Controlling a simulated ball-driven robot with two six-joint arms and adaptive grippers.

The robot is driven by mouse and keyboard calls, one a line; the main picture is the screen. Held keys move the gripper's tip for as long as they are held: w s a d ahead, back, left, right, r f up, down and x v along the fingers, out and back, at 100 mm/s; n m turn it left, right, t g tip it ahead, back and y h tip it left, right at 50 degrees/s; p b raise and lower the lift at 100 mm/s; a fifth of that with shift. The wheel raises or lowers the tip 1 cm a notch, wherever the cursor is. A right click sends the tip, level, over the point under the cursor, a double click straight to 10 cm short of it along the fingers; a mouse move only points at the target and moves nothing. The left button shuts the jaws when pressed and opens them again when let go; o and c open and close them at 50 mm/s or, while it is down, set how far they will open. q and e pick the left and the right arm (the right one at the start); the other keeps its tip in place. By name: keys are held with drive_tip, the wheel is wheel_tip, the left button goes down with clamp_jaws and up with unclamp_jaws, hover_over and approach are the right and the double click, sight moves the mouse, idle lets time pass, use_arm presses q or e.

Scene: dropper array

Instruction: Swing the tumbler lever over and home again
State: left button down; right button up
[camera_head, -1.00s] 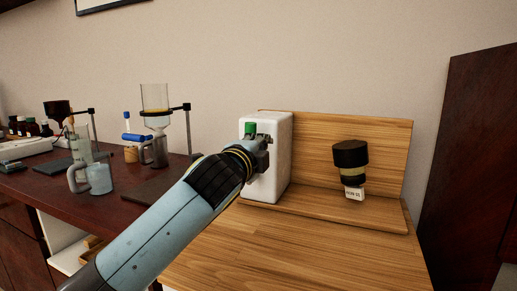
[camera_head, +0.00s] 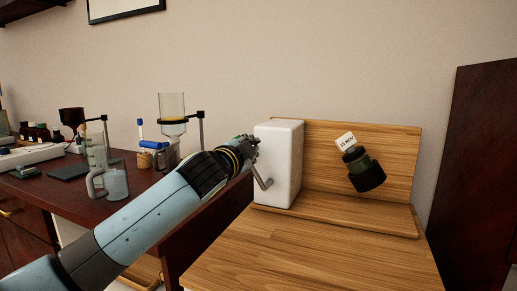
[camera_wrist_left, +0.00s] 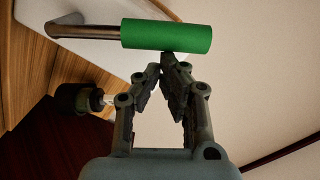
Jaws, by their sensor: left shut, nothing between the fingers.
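The tumbler lever is a bent metal rod (camera_head: 263,180) on the side of the white box (camera_head: 284,165). Its green handle (camera_wrist_left: 165,37) shows in the left wrist view, across the front of my fingertips. In the head view the handle is mostly hidden by my left gripper (camera_head: 250,145). My left gripper (camera_wrist_left: 163,67) is shut with nothing between its fingers; its tips are right against or just short of the handle. The black-capped bottle (camera_head: 360,163) at the wooden backboard is tilted, label up and black end down to the right. My right gripper is out of view.
The wooden stand (camera_head: 310,250) carries the white box and a backboard (camera_head: 395,150). A dark table (camera_head: 150,195) at left holds a glass mug (camera_head: 115,183), a funnel stand (camera_head: 201,125) and bottles. A dark cabinet (camera_head: 485,170) stands at right.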

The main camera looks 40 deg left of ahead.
use_arm(q)
drive_tip(key=shift+s+a+f, duration=0.1)
drive_tip(key=shift+a+f, duration=0.1)
drive_tip(key=shift+a, duration=0.45)
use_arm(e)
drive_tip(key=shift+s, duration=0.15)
